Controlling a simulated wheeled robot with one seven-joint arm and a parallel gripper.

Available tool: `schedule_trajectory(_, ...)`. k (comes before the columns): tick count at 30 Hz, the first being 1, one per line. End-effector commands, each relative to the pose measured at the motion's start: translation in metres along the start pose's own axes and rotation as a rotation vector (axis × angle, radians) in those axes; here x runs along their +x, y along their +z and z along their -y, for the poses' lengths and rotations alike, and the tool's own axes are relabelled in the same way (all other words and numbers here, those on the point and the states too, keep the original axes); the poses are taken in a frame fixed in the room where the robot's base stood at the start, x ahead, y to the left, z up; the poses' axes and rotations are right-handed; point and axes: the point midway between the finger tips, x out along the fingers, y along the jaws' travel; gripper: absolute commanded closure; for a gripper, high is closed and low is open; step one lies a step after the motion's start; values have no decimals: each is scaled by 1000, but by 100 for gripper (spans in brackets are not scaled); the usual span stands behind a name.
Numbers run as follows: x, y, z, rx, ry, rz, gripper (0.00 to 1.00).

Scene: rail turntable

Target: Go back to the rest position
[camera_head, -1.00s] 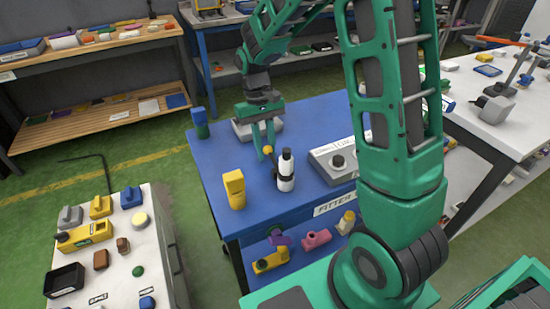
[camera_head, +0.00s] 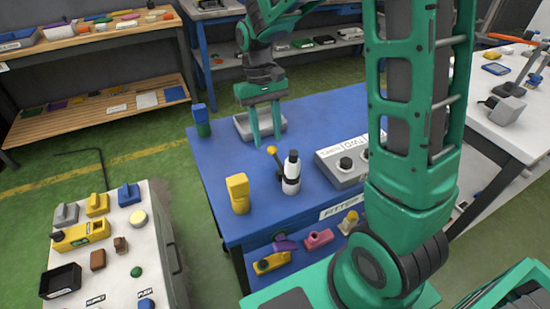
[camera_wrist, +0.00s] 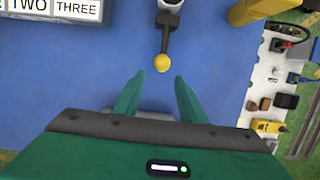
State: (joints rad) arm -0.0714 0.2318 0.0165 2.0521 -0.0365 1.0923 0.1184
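My gripper (camera_head: 265,124) is open and empty above the blue table (camera_head: 215,160), near its back edge. In the wrist view the two green fingers of my gripper (camera_wrist: 152,98) stand apart with nothing between them. A black and white device (camera_head: 291,172) with a lever ending in a yellow ball (camera_head: 272,150) stands on the table, in front of my gripper. In the wrist view the yellow ball (camera_wrist: 162,63) lies just beyond the fingertips, apart from them. A grey block or tray (camera_head: 243,130) sits behind the fingers, partly hidden.
A yellow block (camera_head: 237,192) and a blue-green container (camera_head: 201,120) stand at the table's left side. A grey control box (camera_head: 341,168) with knobs is to the right, partly hidden by my arm. A white bench (camera_head: 120,245) with several parts stands at the front left.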

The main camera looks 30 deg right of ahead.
Motion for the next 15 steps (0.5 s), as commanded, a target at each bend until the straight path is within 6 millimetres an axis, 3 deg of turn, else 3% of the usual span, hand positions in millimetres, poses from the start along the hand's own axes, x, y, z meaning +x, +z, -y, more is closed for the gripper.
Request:
schedule_trajectory(10, 0, 1, 0, 0, 0, -2, 62)
schedule_trajectory(15, -8, 10, -5, 1, -5, -58, 62)
